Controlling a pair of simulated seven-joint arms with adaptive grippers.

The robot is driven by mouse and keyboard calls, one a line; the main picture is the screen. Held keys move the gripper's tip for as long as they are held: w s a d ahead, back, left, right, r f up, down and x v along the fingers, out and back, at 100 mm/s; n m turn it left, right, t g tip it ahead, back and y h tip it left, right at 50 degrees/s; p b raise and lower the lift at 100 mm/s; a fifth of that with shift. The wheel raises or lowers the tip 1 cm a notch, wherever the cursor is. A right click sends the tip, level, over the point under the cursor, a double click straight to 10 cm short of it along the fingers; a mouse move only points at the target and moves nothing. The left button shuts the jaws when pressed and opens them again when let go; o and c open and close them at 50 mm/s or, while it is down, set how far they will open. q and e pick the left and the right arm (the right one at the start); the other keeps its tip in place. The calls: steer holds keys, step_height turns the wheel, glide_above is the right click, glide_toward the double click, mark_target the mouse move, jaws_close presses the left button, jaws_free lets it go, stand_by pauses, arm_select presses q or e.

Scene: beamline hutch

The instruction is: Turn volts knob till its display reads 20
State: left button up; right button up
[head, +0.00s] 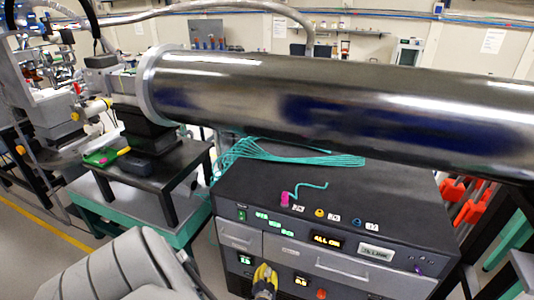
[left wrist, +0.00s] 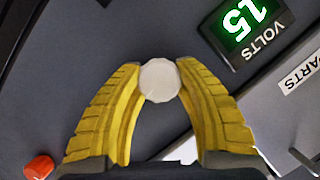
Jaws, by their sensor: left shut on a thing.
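The volts knob (left wrist: 160,80) is a pale, round-faced knob on the dark panel, seen in the left wrist view. My left gripper (left wrist: 160,84) has its yellow fingertips closed on both sides of it. The green volts display (left wrist: 247,22), beside the knob, reads 15 and appears tilted in this view. In the head view my left gripper (head: 264,275) is at the front of the dark instrument rack (head: 237,188), and it hides the knob there. The volts display (head: 245,260) shows small and green just left of the gripper. My right gripper is not in view.
An orange-red knob (left wrist: 38,167) is on the panel near the gripper; an amber display (head: 301,281) is to the gripper's right. A drawer labelled PARTS (left wrist: 302,72) adjoins the panel. A large dark metal tube (head: 330,100) passes above the rack; teal cables (head: 290,153) lie on top.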

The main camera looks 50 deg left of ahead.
arm_select(q)
steer(key=o, duration=1.3)
steer(key=shift+w, duration=0.1)
steer(key=shift+s+d+r, duration=0.1)
steer(key=shift+s+d, duration=0.3)
steer(key=shift+v, duration=3.2)
steer(key=shift+r, duration=0.1)
